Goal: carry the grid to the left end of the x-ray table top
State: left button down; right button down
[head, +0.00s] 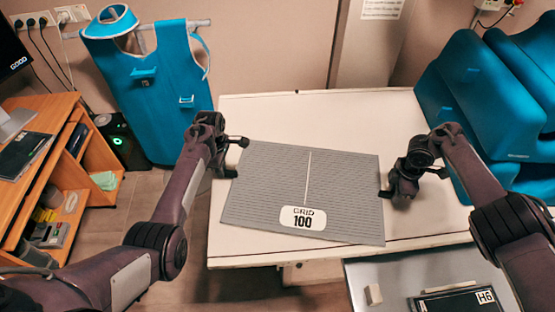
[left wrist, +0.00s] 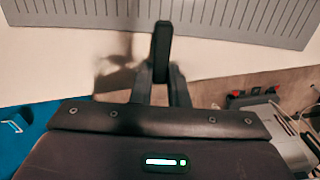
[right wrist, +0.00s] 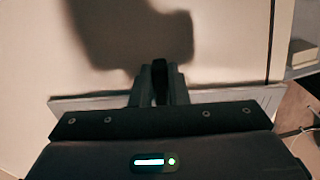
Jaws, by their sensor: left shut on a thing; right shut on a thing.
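The grid (head: 265,185) is a flat grey ribbed plate with a white label reading GRID 100. It lies roughly flat over the left part of the white x-ray table top (head: 400,115), its left edge close to the table's left end. Whether it touches the top or hangs just above it I cannot tell. My left gripper (head: 237,158) is shut on its left edge, and my right gripper (head: 388,192) on its right edge. The grid's ribbed face shows in the left wrist view (left wrist: 235,14); a thin pale strip of it shows in the right wrist view (right wrist: 85,103).
A wooden desk (head: 60,110) stands at the left, a blue apron (head: 155,90) hangs behind it. Blue padded furniture (head: 480,85) is at the right. A grey surface (head: 385,275) with a dark H6 plate (head: 455,300) lies in front. The table top's right part is clear.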

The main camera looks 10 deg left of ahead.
pick_arm(q)
jog(key=shift+f, duration=0.4)
pick_arm(e)
jog(key=shift+f, duration=0.45)
pick_arm(q)
jog(key=c, duration=1.8)
grip_release()
pick_arm(e)
jog(key=c, duration=1.8)
grip_release()
pick_arm(q)
jog(key=o, duration=0.4)
jog(key=shift+s+r, duration=0.1)
jog(key=shift+s, duration=0.05)
pick_arm(e)
jog(key=o, duration=0.4)
jog(key=shift+s+r, duration=0.15)
